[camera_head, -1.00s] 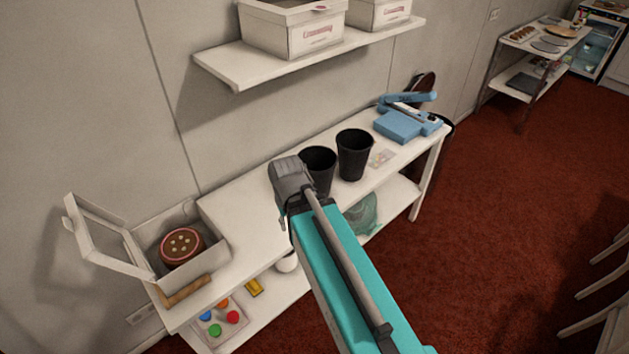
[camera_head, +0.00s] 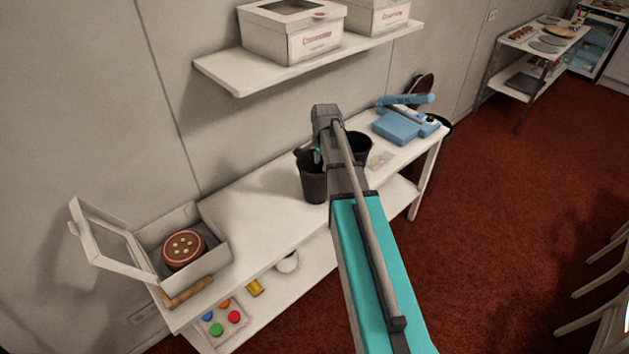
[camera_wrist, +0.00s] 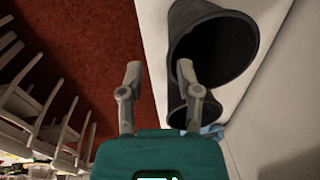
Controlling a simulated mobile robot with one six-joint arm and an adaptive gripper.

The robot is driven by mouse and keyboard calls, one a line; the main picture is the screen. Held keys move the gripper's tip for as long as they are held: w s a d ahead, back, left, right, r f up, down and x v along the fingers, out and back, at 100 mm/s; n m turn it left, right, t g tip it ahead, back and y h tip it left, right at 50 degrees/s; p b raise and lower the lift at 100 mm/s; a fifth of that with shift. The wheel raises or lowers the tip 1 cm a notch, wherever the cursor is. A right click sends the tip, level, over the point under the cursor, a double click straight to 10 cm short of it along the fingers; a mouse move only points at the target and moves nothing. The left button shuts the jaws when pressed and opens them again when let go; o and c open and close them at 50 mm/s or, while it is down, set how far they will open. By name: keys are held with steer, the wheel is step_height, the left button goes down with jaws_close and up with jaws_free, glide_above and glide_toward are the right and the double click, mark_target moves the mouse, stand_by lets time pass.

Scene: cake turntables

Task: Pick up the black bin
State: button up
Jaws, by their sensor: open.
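Two black bins stand on the white table. The left bin (camera_head: 313,184) is partly in view beside my arm, and the right bin (camera_head: 361,148) is mostly hidden behind my arm. In the wrist view a large black bin (camera_wrist: 205,72) shows its open mouth, with a second black bin (camera_wrist: 176,112) below it. My gripper (camera_wrist: 160,72) is open with nothing between its fingers. Its right finger overlaps the large bin's rim in the picture; contact cannot be told. My arm hides most of the gripper in the head view.
A blue device (camera_head: 403,124) stands on the table right of the bins. An open white box (camera_head: 205,226) with a brown cake (camera_head: 183,250) is at the left end. A shelf (camera_head: 310,57) with white boxes hangs above. The table between box and bins is clear.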

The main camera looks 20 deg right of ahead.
mark_target(316, 179)
steer(key=w+d+m, duration=0.2)
steer(key=d, duration=0.1)
steer(key=shift+w+d+r+m, duration=0.3)
steer(key=shift+w+d+m, duration=0.1)
steer(key=shift+f, duration=0.15)
steer(key=f+b, duration=0.5)
steer(key=w+f+b, duration=0.1)
steer(key=f+b, duration=0.2)
steer(key=shift+f, duration=0.15)
stand_by(0.4)
steer(key=shift+a+f, duration=0.1)
steer(key=shift+f, duration=0.05)
steer(key=shift+w+a+f+b, duration=0.1)
steer(key=shift+w+f+b, duration=0.05)
steer(key=shift+f+b, duration=2.45)
steer(key=shift+r, duration=0.15)
jaws_close()
